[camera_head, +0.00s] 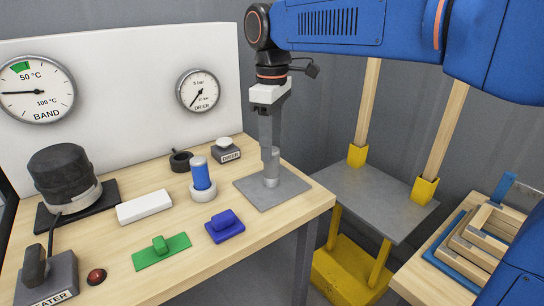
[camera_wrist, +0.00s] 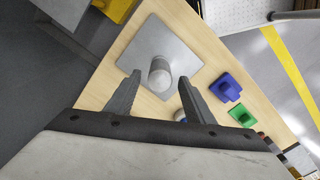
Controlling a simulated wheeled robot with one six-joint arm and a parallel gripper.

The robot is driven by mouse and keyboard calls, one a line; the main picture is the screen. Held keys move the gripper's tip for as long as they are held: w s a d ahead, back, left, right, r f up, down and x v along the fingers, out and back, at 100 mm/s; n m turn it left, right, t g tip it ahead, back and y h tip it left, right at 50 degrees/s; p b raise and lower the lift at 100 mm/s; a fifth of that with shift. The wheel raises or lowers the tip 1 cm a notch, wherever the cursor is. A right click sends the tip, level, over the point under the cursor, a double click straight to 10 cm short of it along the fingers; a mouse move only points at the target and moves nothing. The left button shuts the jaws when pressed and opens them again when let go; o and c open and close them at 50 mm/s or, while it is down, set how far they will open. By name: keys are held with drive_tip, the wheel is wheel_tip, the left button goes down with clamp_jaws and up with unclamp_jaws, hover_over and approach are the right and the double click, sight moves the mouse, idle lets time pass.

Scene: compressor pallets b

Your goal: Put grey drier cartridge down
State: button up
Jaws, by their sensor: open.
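The grey drier cartridge (camera_head: 271,174) stands upright on a flat grey metal plate (camera_head: 252,192) at the right end of the wooden bench. My gripper (camera_head: 269,152) points straight down at the cartridge's top. In the wrist view the cartridge (camera_wrist: 160,76) shows between the two spread fingers, with a visible gap on each side. The fingers are open and hold nothing. The plate (camera_wrist: 185,62) lies below the fingertips. In the head view the fingers hide part of the cartridge's upper end.
A blue cartridge in a white ring (camera_head: 202,180), a blue block (camera_head: 225,226), a green block (camera_head: 162,251) and a white block (camera_head: 144,207) stand left of the plate. A black heater (camera_head: 64,172) and gauge board stand farther left. A grey-topped yellow stand (camera_head: 365,195) is right.

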wheel_tip(320, 180, up, 7)
drive_tip(key=shift+r, duration=0.1)
drive_tip(key=shift+d, duration=0.1)
drive_tip(key=s+d+f+m+t, duration=0.2)
drive_tip(key=s+d+f+m, duration=0.4)
drive_tip(key=d, duration=0.5)
drive_tip(key=s+d+f+m+t, duration=0.1)
drive_tip(key=s+d+f+m, duration=0.2)
drive_tip(key=s+d+f, duration=0.65)
drive_tip(key=s+d+f+m+t, duration=0.1)
drive_tip(key=s+d+f+m, duration=0.3)
drive_tip(key=f, duration=0.4)
drive_tip(key=shift+s+d+f+t, duration=0.4)
drive_tip(key=shift+s+d, duration=0.15)
drive_tip(key=shift+d, duration=0.55)
